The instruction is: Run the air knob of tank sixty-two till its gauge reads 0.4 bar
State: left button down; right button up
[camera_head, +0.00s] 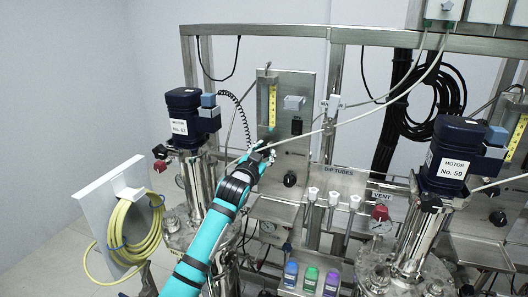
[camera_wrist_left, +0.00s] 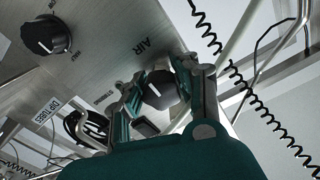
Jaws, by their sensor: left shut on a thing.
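The motor labelled No. 62 (camera_head: 184,125) stands on the left tank (camera_head: 190,232). Beside it is a steel panel (camera_head: 292,92) with a yellow scale strip. My left gripper (camera_head: 264,153) is at the lower left of this panel. In the left wrist view my gripper (camera_wrist_left: 163,98) is shut on the black air knob (camera_wrist_left: 160,89), under the word AIR. In the head view the gripper hides this knob. My right gripper is not in view.
Another black knob (camera_wrist_left: 46,37) is on the same panel, also seen in the head view (camera_head: 289,179). The motor labelled No. 59 (camera_head: 457,155) stands at the right. A yellow hose (camera_head: 122,232) hangs at the left. Small coloured bottles (camera_head: 310,277) stand below the dip tubes.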

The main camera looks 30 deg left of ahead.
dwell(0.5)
pick_arm(q)
jog(key=c, duration=0.9)
grip_release()
jog(key=v, duration=1.2)
